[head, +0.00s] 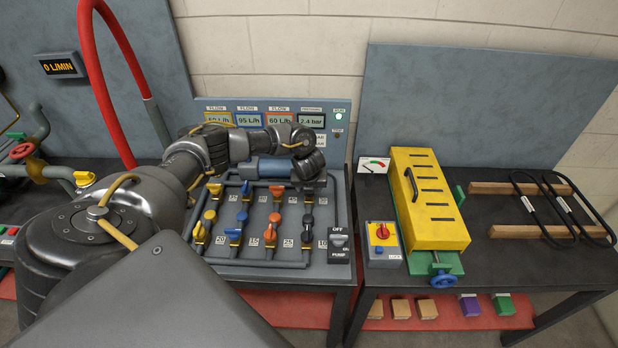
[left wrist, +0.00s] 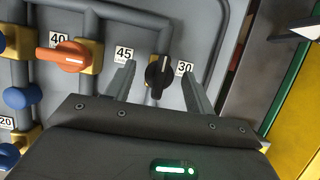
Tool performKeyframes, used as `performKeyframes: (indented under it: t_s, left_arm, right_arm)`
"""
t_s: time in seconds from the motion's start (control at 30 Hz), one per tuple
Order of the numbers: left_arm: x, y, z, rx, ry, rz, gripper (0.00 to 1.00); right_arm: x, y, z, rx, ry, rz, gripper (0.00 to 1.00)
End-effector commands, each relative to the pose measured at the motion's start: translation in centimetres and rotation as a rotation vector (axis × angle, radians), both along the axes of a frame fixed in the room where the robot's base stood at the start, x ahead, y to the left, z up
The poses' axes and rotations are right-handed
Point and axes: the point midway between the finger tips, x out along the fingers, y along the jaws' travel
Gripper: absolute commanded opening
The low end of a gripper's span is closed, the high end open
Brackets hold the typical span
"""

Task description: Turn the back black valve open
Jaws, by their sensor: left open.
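The back black valve (left wrist: 158,75) shows in the left wrist view, its dark handle with a white line standing nearly upright in the picture on a brass body. My left gripper (left wrist: 157,82) is open, with one finger on each side of this handle and a visible gap on both sides. In the head view my left gripper (head: 310,183) is over the back right of the valve panel (head: 226,258), and my wrist hides the back black valve there. Other black valves (head: 307,219) stand in front of it. My right gripper is not in view.
An orange valve (left wrist: 62,57) is left of my fingers, with blue valves beyond. Orange (head: 276,190), blue (head: 245,189) and yellow (head: 215,189) valves share the back row. A pump switch (head: 338,240) and a yellow box (head: 428,200) stand to the right.

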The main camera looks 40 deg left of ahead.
Motion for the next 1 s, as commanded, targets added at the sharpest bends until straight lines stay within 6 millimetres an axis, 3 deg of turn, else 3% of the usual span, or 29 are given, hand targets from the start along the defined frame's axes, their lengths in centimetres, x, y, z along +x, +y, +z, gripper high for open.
performKeyframes:
  t_s: [0.27,0.6,0.7,1.0]
  left_arm:
    - [-0.4,-0.5,1.4,-0.003,-0.001,-0.004,0.54]
    - [-2.3,-1.9,7.5,0.0,-0.004,-0.004,0.54]
    - [-2.7,-2.2,9.2,0.0,-0.004,-0.003,0.54]
    - [-3.3,-2.5,10.0,0.0,0.001,0.001,0.54]
  right_arm:
    - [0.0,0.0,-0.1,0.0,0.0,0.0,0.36]
    - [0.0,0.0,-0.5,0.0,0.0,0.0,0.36]
    - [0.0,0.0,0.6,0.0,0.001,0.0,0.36]
    - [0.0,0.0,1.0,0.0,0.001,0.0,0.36]
